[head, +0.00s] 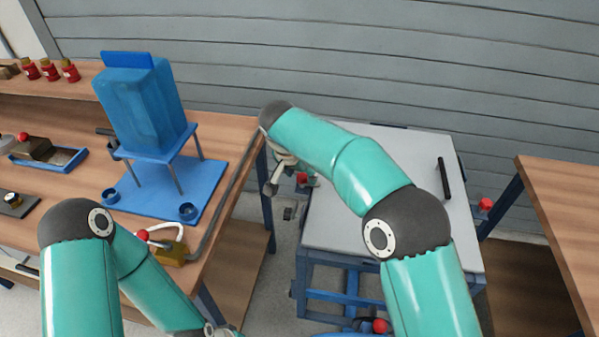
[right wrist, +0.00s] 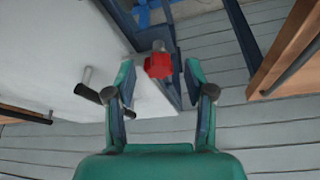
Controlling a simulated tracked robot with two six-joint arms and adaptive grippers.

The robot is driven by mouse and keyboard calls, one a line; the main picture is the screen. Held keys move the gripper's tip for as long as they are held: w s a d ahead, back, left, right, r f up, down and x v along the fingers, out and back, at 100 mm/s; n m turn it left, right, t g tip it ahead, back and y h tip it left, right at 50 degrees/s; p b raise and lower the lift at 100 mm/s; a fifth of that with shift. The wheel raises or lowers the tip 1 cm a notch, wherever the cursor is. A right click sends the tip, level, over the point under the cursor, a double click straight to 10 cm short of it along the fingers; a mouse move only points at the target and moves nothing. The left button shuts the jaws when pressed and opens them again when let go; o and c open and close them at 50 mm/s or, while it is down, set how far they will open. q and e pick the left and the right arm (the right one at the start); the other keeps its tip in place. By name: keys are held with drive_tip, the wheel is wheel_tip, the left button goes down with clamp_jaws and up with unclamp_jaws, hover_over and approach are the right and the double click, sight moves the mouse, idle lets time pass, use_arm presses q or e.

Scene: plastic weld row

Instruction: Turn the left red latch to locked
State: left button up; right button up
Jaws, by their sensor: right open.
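The left red latch (head: 302,179) sits at the left edge of the grey-topped table (head: 390,245) in the head view, partly hidden by my right arm. In the right wrist view the red latch (right wrist: 159,65) lies between and just beyond the fingertips, at the table edge. My right gripper (right wrist: 160,75) is open, with a finger on each side of the latch; I see no clear contact. In the head view the right gripper (head: 280,180) is mostly behind its own wrist.
Another red latch (head: 486,204) is at the table's right edge. A black handle (head: 444,178) stands on the tabletop. A wooden bench (head: 225,135) on the left carries a blue container (head: 142,105) on a stand. Another wooden bench (head: 565,215) is at the right. The tabletop is otherwise largely clear.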

drive_tip(key=v, duration=1.2)
